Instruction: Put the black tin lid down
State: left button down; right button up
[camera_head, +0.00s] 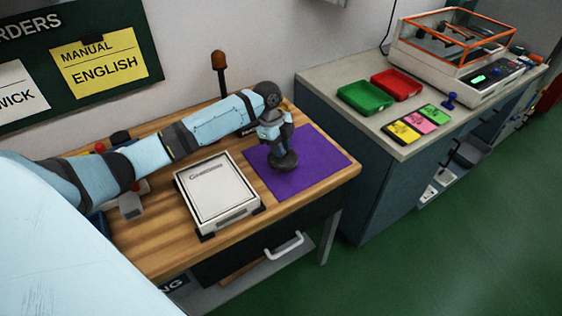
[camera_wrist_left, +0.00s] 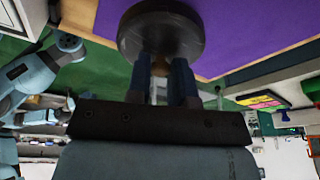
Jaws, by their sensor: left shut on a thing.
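The black tin lid (camera_head: 285,162) is a dark round disc with a knob, over the purple mat (camera_head: 317,158) on the wooden table. My left gripper (camera_head: 279,148) is shut on it from above. In the left wrist view the black tin lid (camera_wrist_left: 160,28) fills the top middle, between the fingertips of my left gripper (camera_wrist_left: 165,62), with the purple mat (camera_wrist_left: 255,30) behind it. I cannot tell whether the lid touches the mat. My right gripper is not in view.
A white and grey box-like device (camera_head: 217,190) stands on the table left of the mat. A brown-topped post (camera_head: 219,70) stands behind. On the counter to the right are a green tray (camera_head: 364,97), a red tray (camera_head: 396,84) and coloured cards (camera_head: 420,117). The mat's right part is clear.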

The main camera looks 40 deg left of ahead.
aim_at(281, 170)
pick_arm(q)
jog(key=shift+f, duration=2.85)
jog(key=shift+f, duration=0.1)
jog(key=c, duration=1)
grip_release()
jog(key=v, duration=1.2)
jog(key=shift+d, duration=0.1)
